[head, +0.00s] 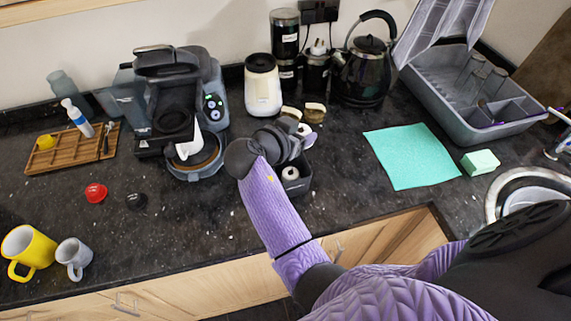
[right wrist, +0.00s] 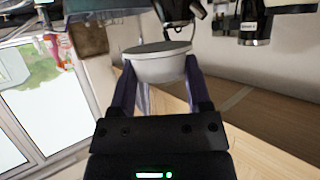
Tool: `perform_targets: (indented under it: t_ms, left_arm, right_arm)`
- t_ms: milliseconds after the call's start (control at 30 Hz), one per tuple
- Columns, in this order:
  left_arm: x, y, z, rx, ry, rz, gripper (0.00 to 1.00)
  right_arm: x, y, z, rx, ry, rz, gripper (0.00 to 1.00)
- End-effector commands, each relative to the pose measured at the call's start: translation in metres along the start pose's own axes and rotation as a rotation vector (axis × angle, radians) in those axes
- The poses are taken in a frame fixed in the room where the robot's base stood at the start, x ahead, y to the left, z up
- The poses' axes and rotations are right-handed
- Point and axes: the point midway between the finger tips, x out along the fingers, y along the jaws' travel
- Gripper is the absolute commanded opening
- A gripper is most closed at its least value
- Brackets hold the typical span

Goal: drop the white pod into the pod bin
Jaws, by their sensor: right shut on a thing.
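The white pod (right wrist: 158,66) is between the two purple fingers of my right gripper (right wrist: 160,82) in the right wrist view, its flat rim facing up. In the head view my right gripper (head: 296,133) is above the counter, and a bit of white shows at its tip. The pod bin seems to be the small dark square container (head: 303,186), just below the gripper in the picture and partly hidden by my arm. Something pale with a dark centre lies in it. My left gripper is not in view.
A coffee machine (head: 172,105) stands left of the gripper. A white canister (head: 263,88), small jars (head: 315,113) and a black kettle (head: 364,72) are behind it. A red pod (head: 96,193) and a black pod (head: 136,201) lie on the left counter. A green cloth (head: 411,157) lies right.

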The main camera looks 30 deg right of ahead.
Motion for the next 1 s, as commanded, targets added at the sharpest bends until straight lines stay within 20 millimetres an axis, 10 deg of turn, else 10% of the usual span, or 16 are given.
perform_targets:
  t_ms: [733,767,900,1000]
  left_arm:
    - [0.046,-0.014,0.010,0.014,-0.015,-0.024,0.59]
    - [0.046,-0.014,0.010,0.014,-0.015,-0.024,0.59]
    - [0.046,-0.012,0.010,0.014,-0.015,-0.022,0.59]
    - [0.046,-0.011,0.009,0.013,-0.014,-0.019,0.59]
  right_arm:
    - [0.025,0.000,0.055,-0.001,-0.001,-0.002,0.07]
    - [0.025,0.000,0.055,-0.001,-0.001,-0.002,0.67]
    - [0.025,0.000,0.054,-0.001,-0.001,-0.002,0.96]
    - [0.025,0.000,0.054,-0.001,-0.001,-0.002,1.00]
